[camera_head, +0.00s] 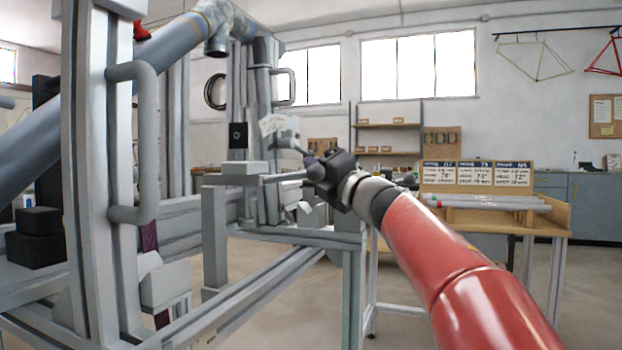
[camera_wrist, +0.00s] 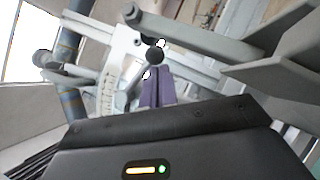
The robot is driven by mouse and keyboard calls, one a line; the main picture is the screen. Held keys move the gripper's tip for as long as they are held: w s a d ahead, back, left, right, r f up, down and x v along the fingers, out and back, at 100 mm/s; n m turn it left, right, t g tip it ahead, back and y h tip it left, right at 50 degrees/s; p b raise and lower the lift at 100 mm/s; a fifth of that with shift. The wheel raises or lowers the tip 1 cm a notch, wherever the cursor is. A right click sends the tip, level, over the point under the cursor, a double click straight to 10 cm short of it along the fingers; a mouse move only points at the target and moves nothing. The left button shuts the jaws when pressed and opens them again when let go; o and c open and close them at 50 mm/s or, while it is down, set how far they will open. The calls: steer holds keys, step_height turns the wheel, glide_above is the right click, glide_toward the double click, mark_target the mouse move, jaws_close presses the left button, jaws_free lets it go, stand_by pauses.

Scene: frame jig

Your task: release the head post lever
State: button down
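The head post lever is a pale rod with a dark ball knob (camera_wrist: 153,55), in front of the upright post of the frame jig (camera_head: 268,130). In the wrist view the rod slants down and left from the knob. My gripper (camera_head: 318,168) is at the lever's end in the head view. In the wrist view its two purplish fingers (camera_wrist: 158,85) lie side by side with almost no gap, and their tips meet the knob in the picture. The knob partly hides the tips, so I cannot tell whether they touch it.
A grey horizontal bar (camera_head: 285,178) and a block (camera_head: 245,168) sit beside my gripper. Thick grey handles (camera_head: 145,140) and posts crowd the left. A wooden bench (camera_head: 510,215) with tubes stands behind at right. Open floor lies between bench and jig.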

steer(key=shift+w+d+r+p, duration=0.1)
steer(key=shift+w+r+p, duration=0.25)
steer(key=shift+p, duration=0.1)
stand_by(0.5)
